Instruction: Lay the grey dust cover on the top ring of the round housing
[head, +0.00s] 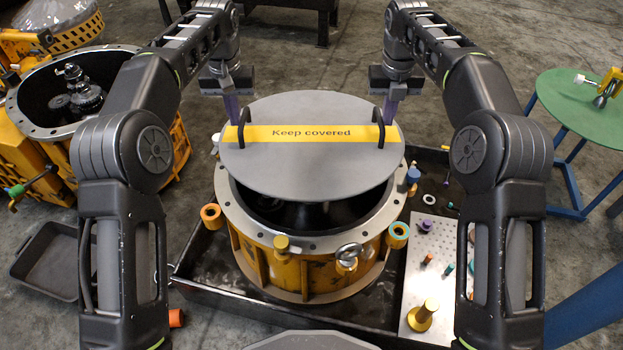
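The grey dust cover (310,172) is a round disc with a yellow "Keep covered" band and two black handles. It is above the round housing (305,270), offset toward the back, with its front edge apart from the top ring (318,243). The dark opening shows below that edge. My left gripper (234,122) is at the left handle (247,122) and appears shut on it. My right gripper (387,120) is likewise at the right handle (381,128). The fingertips are partly hidden by the handles. The back of the ring is hidden under the cover.
The housing stands in a dark tray (215,290). An eyebolt (349,252) and several coloured parts sit around its rim. A perforated plate (430,262) with small parts lies to the right. Another open housing (30,122) is at left, a green table (575,110) at right.

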